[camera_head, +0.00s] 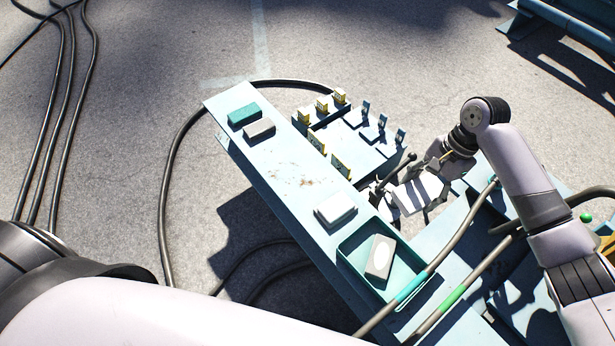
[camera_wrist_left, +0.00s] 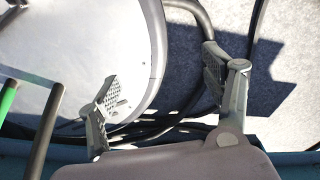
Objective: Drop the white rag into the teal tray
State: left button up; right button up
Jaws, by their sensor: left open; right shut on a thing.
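My right gripper (camera_head: 430,175) is shut on a white, flat-sided thing (camera_head: 420,192), held beyond the bench's right edge, to the upper right of the teal tray (camera_head: 343,262). I cannot tell for sure whether this is the white rag. Another white folded-looking block (camera_head: 336,208) lies on the bench just upper left of the tray. A grey block with a white oval (camera_head: 380,256) lies inside the tray. My left gripper (camera_wrist_left: 165,95) is open and empty in the left wrist view; the head view does not show its fingers.
A teal block (camera_head: 244,115) and a grey block (camera_head: 260,129) lie at the bench's far end. A rack with yellow and blue tabbed pieces (camera_head: 355,135) stands along the bench. Cables with teal (camera_head: 411,287) and green (camera_head: 452,298) bands pass by the tray's near right side.

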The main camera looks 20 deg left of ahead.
pick_arm(q)
jog(key=shift+o, duration=0.3)
jog(key=shift+w+a+r, duration=0.3)
jog(key=shift+w+a, duration=0.15)
jog(key=shift+a, duration=0.1)
pick_arm(e)
jog(key=s+f+m+b, duration=0.2)
jog(key=f, duration=0.7)
jog(key=s+d+f+m+t+b, duration=0.1)
jog(key=s+f+m+b, duration=0.1)
jog(key=f, duration=0.7)
jog(key=s+f+m+b, duration=0.1)
jog(key=s+f+m, duration=0.1)
jog(key=f, duration=0.7)
jog(key=shift+d+m+t+y+b, duration=0.25)
jog(key=shift+m+t+y+b, duration=0.15)
jog(key=shift+m, duration=0.3)
pick_arm(q)
jog(key=f, duration=0.6)
jog(key=shift+s+d, duration=0.15)
jog(key=shift+d, duration=0.1)
jog(key=shift+r, duration=0.1)
pick_arm(e)
jog(key=o, duration=1.1)
jog(key=shift+r, duration=0.1)
